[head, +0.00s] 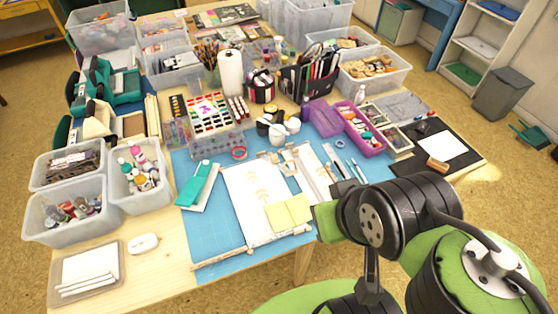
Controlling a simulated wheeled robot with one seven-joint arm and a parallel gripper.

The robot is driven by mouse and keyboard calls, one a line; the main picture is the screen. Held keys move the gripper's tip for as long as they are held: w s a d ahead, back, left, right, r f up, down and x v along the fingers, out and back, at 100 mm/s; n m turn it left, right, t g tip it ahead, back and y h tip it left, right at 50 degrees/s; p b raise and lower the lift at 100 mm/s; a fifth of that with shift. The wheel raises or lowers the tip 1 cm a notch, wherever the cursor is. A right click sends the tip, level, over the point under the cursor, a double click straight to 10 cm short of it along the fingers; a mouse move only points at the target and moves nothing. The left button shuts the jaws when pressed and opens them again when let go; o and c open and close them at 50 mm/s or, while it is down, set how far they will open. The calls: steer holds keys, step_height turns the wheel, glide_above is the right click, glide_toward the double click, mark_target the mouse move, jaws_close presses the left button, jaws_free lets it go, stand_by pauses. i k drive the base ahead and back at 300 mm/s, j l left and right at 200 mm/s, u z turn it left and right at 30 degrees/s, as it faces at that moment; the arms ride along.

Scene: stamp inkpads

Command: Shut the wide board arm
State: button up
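A wide pale board (243,184) lies on the blue mat (208,228) at the front middle of the table. White sheets with faint tan prints and yellow notes (288,212) lie on it. A thin pale bar (222,258) runs along its front edge; I cannot tell whether this is the board's arm or how far open any arm is. A narrower pale board (305,168) lies to its right. The green end of my arm (328,221) shows just right of the yellow notes, above the table's front edge. My fingers cannot be made out, and I see nothing held.
A teal item (195,184) lies left of the board. Pens (358,170) and a purple tray (363,130) are to its right. Clear bins (70,210) crowd the left. A white mouse-like item (143,243) sits front left.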

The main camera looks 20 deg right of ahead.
mark_target(192, 267)
steer(key=k+j+u, duration=0.2)
steer(key=u, duration=0.25)
steer(key=k+j+u, duration=0.1)
steer(key=j+u, duration=0.3)
steer(key=j, duration=0.1)
